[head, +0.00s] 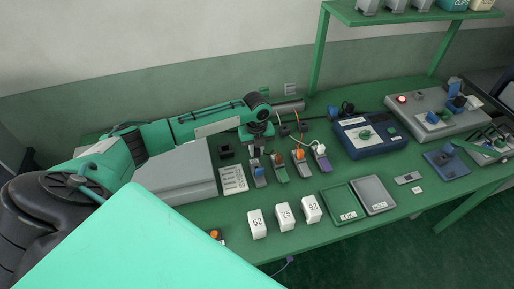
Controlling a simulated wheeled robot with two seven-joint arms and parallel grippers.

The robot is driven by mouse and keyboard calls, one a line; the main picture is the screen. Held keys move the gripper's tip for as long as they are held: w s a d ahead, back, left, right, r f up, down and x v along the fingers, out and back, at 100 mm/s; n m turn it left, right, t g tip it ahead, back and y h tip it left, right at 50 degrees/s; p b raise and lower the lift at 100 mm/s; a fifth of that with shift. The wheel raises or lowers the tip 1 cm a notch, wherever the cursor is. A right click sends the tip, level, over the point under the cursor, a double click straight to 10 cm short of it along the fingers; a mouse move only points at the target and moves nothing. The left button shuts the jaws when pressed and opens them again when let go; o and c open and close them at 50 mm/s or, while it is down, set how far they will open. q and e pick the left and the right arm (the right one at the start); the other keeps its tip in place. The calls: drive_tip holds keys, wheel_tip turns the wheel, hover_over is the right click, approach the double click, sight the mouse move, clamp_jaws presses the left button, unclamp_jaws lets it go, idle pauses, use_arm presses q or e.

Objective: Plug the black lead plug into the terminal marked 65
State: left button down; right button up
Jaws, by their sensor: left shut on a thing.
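My left gripper (257,150) points down over the back end of the leftmost coloured-lever unit (259,175), which has a blue part. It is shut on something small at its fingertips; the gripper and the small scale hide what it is. A dark plug-like piece (348,107) and a blue one (333,111) stand behind the blue tester (368,136). I cannot tell whether the dark one is the black lead plug. No marking 65 is readable. My right gripper is not in view.
Units with green (279,170), orange (299,160) and purple (320,158) parts stand close together, with thin leads behind. White blocks 62 (257,224), 75 (285,217) and 92 (311,209) stand in front. OK (345,203) and HOLD (374,195) trays lie right. A grey panel (410,105) stands back right.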

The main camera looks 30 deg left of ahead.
sight(256, 158)
use_arm(q)
drive_tip(key=shift+f+b, duration=2.35)
drive_tip(key=shift+f, duration=0.15)
drive_tip(key=shift+r, duration=0.2)
drive_tip(key=shift+f, duration=0.1)
drive_tip(key=shift+f, duration=1.05)
drive_tip(key=c, duration=1.2)
unclamp_jaws()
drive_tip(key=shift+r+b, duration=0.1)
drive_tip(key=shift+b, duration=0.2)
wheel_tip(256, 158, up, 14)
drive_tip(key=shift+f+b, duration=0.15)
drive_tip(key=shift+b, duration=1.05)
